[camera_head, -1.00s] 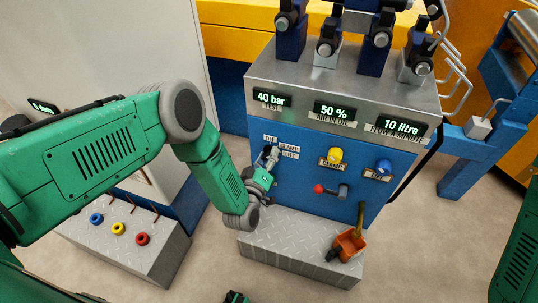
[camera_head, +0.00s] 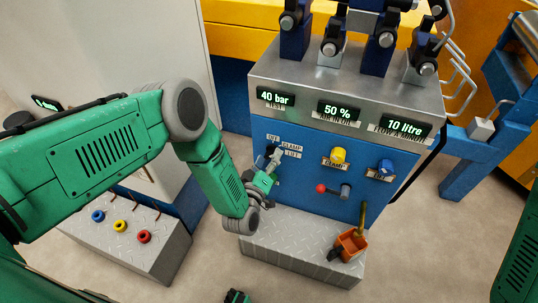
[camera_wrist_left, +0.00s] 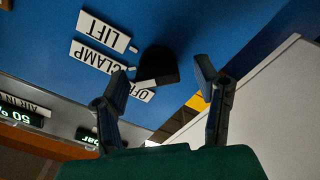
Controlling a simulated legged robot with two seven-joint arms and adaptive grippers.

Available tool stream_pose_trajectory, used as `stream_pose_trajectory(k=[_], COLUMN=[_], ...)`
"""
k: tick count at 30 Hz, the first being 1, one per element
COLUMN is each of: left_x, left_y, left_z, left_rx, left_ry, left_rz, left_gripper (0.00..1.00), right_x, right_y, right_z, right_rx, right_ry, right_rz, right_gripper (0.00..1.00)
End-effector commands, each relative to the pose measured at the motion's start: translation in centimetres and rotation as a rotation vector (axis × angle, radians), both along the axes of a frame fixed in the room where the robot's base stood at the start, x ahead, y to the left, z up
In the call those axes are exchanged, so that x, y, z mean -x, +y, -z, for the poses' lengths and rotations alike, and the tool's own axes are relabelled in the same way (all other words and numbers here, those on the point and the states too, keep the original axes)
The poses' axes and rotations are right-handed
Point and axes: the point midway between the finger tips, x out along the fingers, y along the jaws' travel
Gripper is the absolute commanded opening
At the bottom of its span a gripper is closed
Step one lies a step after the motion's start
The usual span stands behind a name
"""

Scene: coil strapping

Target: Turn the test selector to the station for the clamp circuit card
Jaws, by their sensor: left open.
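The test selector is a dark knob (camera_wrist_left: 158,66) on the blue panel (camera_head: 315,205), with OFF (camera_wrist_left: 140,91), CLAMP (camera_wrist_left: 97,57) and LIFT (camera_wrist_left: 103,32) cards beside it.
Displays read 40 bar (camera_head: 275,97), 50 % (camera_head: 338,111) and 10 litre (camera_head: 402,124). A yellow knob (camera_head: 338,156), a blue knob (camera_head: 385,167) and a red-balled lever (camera_head: 322,188) sit right of the selector. An orange bin (camera_head: 351,244) stands on the step (camera_head: 285,243).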

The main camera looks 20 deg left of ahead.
Motion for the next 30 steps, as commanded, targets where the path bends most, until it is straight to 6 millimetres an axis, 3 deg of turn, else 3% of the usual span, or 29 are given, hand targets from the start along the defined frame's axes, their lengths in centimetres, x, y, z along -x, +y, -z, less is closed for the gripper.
stream_pose_trajectory(k=[9, 15, 30], left_x=[6.8, 9.8, 10.7], left_y=[0.4, 0.6, 0.7], left_z=[0.2, 0.3, 0.2], left_rx=[-0.001, -0.001, -0.001], left_ry=[0.006, 0.005, 0.002], left_rz=[-0.002, -0.004, -0.004], left_gripper=[0.57, 0.57, 0.57], right_x=[0.0, -0.1, -0.2], right_y=[0.0, 0.0, 0.0], right_z=[0.0, 0.0, 0.1], right_rx=[0.0, 0.0, 0.0], right_ry=[0.0, 0.0, 0.002], right_rz=[0.0, 0.0, 0.0], right_gripper=[0.4, 0.4, 0.4])
